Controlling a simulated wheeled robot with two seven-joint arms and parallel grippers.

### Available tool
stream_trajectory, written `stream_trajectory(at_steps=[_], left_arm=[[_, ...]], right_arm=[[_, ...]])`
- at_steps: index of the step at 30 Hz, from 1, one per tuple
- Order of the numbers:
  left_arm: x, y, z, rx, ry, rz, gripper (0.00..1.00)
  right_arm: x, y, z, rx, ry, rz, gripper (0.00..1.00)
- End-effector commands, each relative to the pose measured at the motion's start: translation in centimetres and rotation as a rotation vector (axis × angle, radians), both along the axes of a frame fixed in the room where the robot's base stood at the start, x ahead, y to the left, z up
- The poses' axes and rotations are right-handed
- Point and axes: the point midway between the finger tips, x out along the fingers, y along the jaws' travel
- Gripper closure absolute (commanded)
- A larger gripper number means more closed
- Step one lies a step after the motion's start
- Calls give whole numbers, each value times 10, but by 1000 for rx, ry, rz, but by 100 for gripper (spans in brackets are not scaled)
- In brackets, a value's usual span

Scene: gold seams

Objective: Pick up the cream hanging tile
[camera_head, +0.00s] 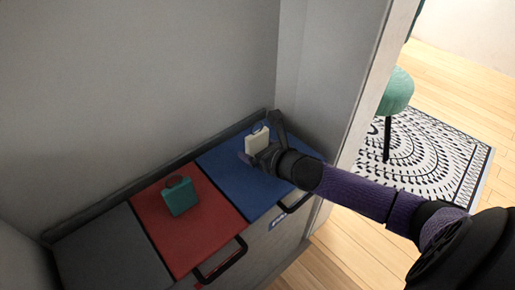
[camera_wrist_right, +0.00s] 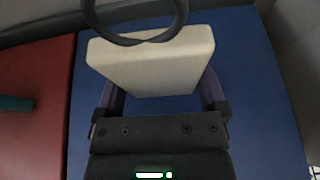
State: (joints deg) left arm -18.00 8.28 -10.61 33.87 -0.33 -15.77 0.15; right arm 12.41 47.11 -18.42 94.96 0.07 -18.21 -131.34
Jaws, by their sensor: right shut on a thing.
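The cream hanging tile (camera_head: 257,141) is a thick block with a dark ring at its top. It is at my right gripper (camera_head: 262,152), above or on the blue panel. In the right wrist view the tile (camera_wrist_right: 152,62) fills the space between the two fingers of my right gripper (camera_wrist_right: 160,95), which is shut on it. The ring (camera_wrist_right: 135,25) shows at the top of that view. Whether the tile touches the blue panel is hard to tell. My left gripper is not in view.
The cabinet top has a blue panel (camera_head: 235,178), a red panel (camera_head: 205,240) and a grey panel (camera_head: 105,255). A teal tile (camera_head: 180,197) stands on the red panel. Grey walls close in behind and at the right. Dark handles (camera_head: 222,264) stick out in front.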

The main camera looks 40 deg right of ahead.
Motion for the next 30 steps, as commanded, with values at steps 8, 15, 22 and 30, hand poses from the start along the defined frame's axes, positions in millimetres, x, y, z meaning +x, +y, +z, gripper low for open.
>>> stream_trajectory(at_steps=[8, 15, 22, 30], left_arm=[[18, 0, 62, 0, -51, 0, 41], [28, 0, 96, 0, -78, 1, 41], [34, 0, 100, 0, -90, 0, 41], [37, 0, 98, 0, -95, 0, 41]], right_arm=[[1, 0, 102, -5, -14, 2, 76], [1, -1, 163, -3, -9, 0, 76], [0, 0, 173, 1, -3, 0, 76], [0, 0, 171, 1, -2, 0, 76]])
